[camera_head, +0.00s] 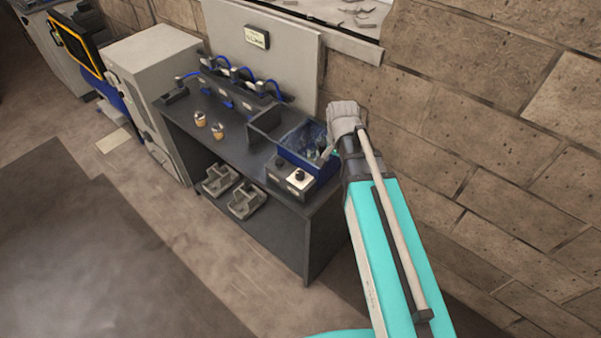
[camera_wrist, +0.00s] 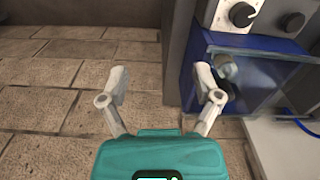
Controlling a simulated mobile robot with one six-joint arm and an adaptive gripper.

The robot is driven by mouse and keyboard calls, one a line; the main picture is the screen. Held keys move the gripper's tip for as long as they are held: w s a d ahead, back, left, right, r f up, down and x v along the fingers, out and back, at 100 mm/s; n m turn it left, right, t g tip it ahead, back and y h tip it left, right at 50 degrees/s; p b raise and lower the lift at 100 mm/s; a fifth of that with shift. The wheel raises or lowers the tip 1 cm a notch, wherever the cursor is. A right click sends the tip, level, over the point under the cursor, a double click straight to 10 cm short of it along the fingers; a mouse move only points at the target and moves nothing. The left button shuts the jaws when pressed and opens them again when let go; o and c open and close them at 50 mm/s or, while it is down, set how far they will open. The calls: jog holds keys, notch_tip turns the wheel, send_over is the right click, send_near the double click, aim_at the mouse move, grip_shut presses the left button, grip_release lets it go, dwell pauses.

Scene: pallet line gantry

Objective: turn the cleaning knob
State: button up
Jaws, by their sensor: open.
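A dark control box on the bench's front right bears two round knobs. One black knob (camera_head: 299,174) sits on a white plate; it also shows at the top of the wrist view (camera_wrist: 242,14). The second knob (camera_head: 279,162) is on the dark face beside it and shows in the wrist view (camera_wrist: 291,22). No readable label tells which is the cleaning knob. A blue bin (camera_head: 303,152) stands behind the box. My gripper (camera_wrist: 160,80) is open and empty, with its right finger in front of the bin in the wrist view. In the head view its fingertips (camera_head: 329,154) are partly hidden at the bin's right edge.
The dark bench (camera_head: 240,158) holds two small metal-topped pieces (camera_head: 200,119), a dark open box (camera_head: 262,125) and a row of blue-hosed fittings (camera_head: 232,82). Grey blocks (camera_head: 246,199) lie on its lower shelf. A block wall (camera_head: 480,120) runs close on the right. The floor in front is clear.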

aim_at(300, 174)
jog(key=w+a+r+m+p, duration=0.1)
jog(key=w+a+m, duration=0.5)
jog(key=a, duration=0.5)
jog(key=shift+r+m, duration=0.2)
jog(key=shift+m, duration=0.1)
jog(key=shift+f, duration=0.1)
notch_tip(300, 174, down, 14)
jog(key=b, duration=1.3)
jog(key=shift+r+b, duration=0.2)
jog(key=shift+b, duration=0.15)
